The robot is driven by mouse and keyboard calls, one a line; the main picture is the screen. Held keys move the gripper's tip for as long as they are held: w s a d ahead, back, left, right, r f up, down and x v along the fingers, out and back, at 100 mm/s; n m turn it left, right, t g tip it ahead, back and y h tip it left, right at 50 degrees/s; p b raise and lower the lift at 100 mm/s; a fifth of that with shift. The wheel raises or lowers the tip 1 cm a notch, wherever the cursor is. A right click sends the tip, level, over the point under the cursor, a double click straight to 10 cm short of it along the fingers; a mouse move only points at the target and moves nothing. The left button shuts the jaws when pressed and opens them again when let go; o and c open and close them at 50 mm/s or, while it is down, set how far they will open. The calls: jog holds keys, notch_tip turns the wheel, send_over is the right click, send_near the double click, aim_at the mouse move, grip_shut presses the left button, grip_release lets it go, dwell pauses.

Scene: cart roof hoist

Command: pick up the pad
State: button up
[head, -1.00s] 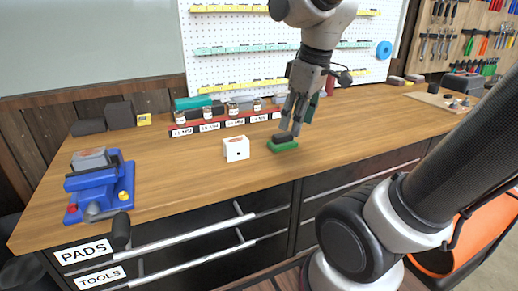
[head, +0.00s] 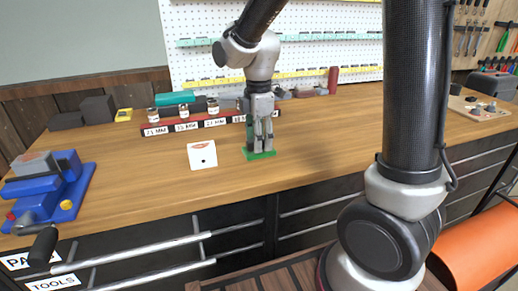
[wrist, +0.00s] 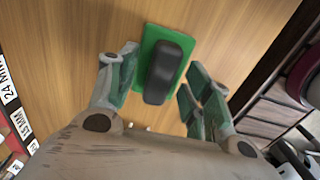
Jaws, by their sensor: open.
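The pad (head: 262,155) is a green flat block with a dark grip on top. It lies on the wooden workbench, right of a white box, near the middle of the head view. In the wrist view the pad (wrist: 165,62) shows its green base and dark rounded grip. My gripper (head: 259,148) points straight down over the pad, with its fingertips low near the green base. In the wrist view my gripper (wrist: 162,60) is open, one finger on each side of the dark grip, with gaps visible. The head view partly hides the grip behind the fingers.
A white box (head: 202,155) stands left of the pad. A blue vise (head: 50,190) is at the bench's left end. Behind, a red labelled rack (head: 170,128) holds small jars. The bench (head: 335,135) is clear right of the pad.

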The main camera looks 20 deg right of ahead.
jog(key=shift+f, duration=0.5)
jog(key=shift+c, duration=0.4)
jog(key=c, duration=1)
jog(key=shift+r, duration=0.15)
notch_tip(320, 180, up, 10)
jog(key=shift+f, duration=0.1)
